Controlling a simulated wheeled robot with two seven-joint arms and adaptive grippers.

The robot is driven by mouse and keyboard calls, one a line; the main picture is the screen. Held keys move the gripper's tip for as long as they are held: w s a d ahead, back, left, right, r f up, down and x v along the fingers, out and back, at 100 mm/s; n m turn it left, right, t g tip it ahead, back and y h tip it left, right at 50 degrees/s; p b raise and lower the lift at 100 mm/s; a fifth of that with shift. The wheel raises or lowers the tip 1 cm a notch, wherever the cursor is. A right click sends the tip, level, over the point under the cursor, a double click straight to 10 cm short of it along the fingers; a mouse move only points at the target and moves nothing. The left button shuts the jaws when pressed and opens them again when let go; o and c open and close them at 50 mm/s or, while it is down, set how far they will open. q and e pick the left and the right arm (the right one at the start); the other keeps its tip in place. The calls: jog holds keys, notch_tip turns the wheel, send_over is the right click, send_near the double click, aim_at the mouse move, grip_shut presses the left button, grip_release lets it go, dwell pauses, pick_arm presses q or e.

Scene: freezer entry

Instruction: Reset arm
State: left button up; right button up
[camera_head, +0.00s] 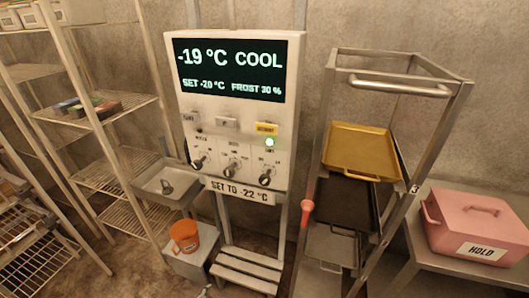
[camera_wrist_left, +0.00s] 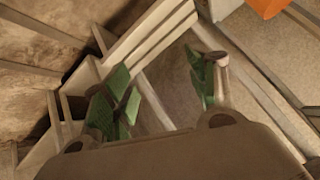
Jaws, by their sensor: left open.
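My left gripper (camera_wrist_left: 160,90) shows in the left wrist view with its two green-padded fingers spread apart and nothing between them. Pale slats, like those of the step stool, lie beyond the fingers, and an orange shape (camera_wrist_left: 268,6) is at the top right edge. I cannot clearly make out either gripper in the head view. The control panel (camera_head: 183,135) stands upright in the middle of the head view. Its display (camera_head: 230,70) reads -19 °C COOL, SET -20 °C, FROST 30 %. A light (camera_head: 270,142) glows below a yellow label, above several knobs.
A "SET TO -22°C" label (camera_head: 240,191) is under the panel. An orange bucket (camera_head: 184,236) and slatted step stool (camera_head: 247,268) stand below. Wire shelves (camera_head: 105,165) fill the left. A tray rack (camera_head: 405,88) and a pink "HOLD" box (camera_head: 475,222) on a table are at right.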

pick_arm(q)
jog(key=s+a+f+n+g+y, duration=0.15)
jog(key=s+a+f, duration=0.25)
jog(key=s+f, duration=0.5)
jog(key=s+a+f+n+g, duration=0.2)
jog(key=s+a+f+g, duration=0.3)
jog(key=s, duration=0.7)
jog(key=s+d+f+n, duration=0.1)
jog(key=s+d+f, duration=0.1)
jog(key=s, duration=0.7)
jog(key=s+d+f+n, duration=0.1)
jog(key=s+d+f, duration=0.1)
jog(key=s, duration=0.7)
jog(key=shift+d+f+g, duration=0.3)
jog(key=shift+f+g, duration=0.15)
jog(key=shift+f, duration=0.4)
jog(key=shift+s, duration=0.15)
